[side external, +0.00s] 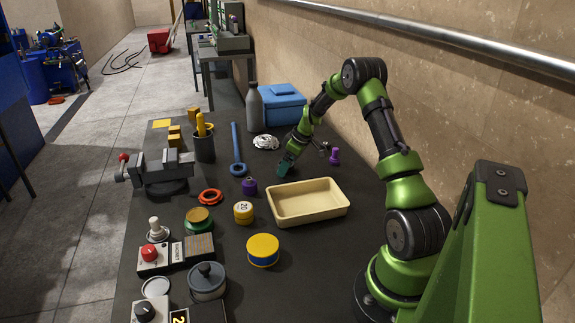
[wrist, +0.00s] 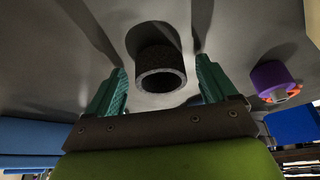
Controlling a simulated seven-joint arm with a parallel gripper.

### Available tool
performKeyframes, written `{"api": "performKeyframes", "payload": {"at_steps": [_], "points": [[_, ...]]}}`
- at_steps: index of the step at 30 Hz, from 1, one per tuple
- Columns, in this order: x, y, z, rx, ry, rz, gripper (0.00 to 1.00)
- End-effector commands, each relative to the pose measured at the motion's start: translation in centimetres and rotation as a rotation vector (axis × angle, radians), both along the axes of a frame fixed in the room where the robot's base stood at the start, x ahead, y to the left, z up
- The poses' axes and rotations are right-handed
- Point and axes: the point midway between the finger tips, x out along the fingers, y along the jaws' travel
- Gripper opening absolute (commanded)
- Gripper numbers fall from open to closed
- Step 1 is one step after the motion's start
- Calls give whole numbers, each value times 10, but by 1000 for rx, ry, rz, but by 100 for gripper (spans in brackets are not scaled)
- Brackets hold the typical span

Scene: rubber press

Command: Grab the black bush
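The black bush (wrist: 160,68) is a short dark hollow cylinder on the grey surface in the wrist view, with its open ring end facing the camera. My gripper (wrist: 162,72) has its two teal fingers spread, one on each side of the bush. A gap shows between the bush and each finger. I cannot tell how far the fingertips reach down along it. In the side view my gripper (side external: 285,168) is low over the table, behind the cream tray, and the bush cannot be made out there.
A purple cylinder (wrist: 272,80) lies to the right in the wrist view. In the side view, a cream tray (side external: 308,203) stands in front of my gripper, a purple piece (side external: 335,156) to its right, a blue wrench (side external: 237,150) to its left, and a blue box (side external: 281,104) behind.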

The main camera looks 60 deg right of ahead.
Motion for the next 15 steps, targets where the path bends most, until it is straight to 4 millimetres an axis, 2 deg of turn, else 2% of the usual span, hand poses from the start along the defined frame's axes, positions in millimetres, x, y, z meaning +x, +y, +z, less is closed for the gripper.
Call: {"api": "performKeyframes", "payload": {"at_steps": [1, 11, 15], "points": [[0, 0, 0, 0, 0, 0, 77], [0, 0, 0, 0, 0, 0, 27], [0, 0, 1, 0, 0, 0, 27]]}}
